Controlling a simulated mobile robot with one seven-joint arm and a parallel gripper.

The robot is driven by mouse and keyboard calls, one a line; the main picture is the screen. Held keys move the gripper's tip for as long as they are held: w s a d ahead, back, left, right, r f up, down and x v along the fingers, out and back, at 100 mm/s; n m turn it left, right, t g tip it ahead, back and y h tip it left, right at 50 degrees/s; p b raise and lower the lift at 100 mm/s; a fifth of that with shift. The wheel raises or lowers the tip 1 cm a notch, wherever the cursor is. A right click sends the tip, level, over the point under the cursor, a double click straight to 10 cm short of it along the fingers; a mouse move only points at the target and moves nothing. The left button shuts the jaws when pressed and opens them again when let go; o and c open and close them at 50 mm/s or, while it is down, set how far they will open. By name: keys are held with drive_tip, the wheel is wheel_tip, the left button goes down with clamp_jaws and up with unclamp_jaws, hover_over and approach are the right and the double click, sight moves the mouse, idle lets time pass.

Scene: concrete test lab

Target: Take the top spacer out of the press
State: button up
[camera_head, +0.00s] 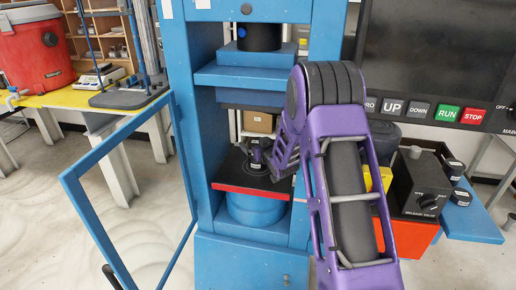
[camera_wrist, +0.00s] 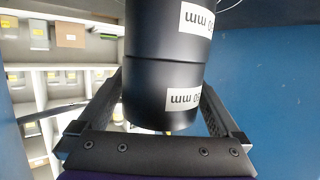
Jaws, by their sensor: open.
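Two black cylindrical spacers stand stacked inside the blue press (camera_head: 207,140). The wrist view is upside down, so the top spacer (camera_wrist: 150,98) is the lower one in that picture, and the lower spacer (camera_wrist: 155,30) is above it. Both have white "mm" labels, partly cut off. My gripper (camera_wrist: 162,95) is open, with one finger on each side of the top spacer. A gap shows on the left; on the right I cannot tell whether the finger touches. In the head view, my gripper (camera_head: 268,158) reaches into the press from the right and partly hides the stack.
The red-edged black platen (camera_head: 228,180) lies under the stack, and the blue crosshead (camera_head: 250,76) is above. The blue guard door (camera_head: 92,220) is swung open at left. A control box (camera_head: 424,183) stands at right. Shelves with boxes show behind.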

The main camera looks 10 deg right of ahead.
drive_tip(key=shift+w, duration=0.2)
clamp_jaws()
drive_tip(key=shift+w+r, duration=0.1)
drive_tip(key=shift+r, duration=0.1)
idle(0.4)
